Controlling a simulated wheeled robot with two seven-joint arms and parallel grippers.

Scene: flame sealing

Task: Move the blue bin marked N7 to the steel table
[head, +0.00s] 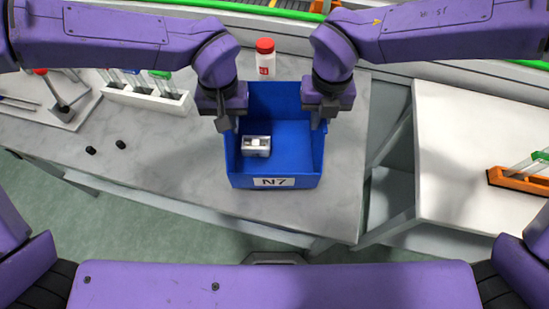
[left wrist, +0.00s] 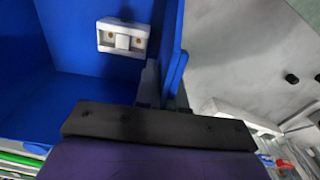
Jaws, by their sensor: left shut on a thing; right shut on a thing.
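The blue bin marked N7 (head: 296,164) is on the grey stone-topped table, near its right end, with its label facing me. A small silver block (head: 256,146) lies inside it; it also shows in the left wrist view (left wrist: 123,39). My left gripper (head: 229,122) is shut on the bin's left wall; the left wrist view shows the fingers (left wrist: 162,88) on either side of the blue wall (left wrist: 175,75). My right gripper (head: 318,118) is shut on the bin's right wall. I cannot tell whether the bin's base touches the table.
A white-topped table (head: 460,150) stands to the right across a gap. It bears an orange rack (head: 515,181). A red-capped bottle (head: 265,60) stands behind the bin. A white tube rack (head: 145,98) and two small black pieces (head: 121,144) are to the left.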

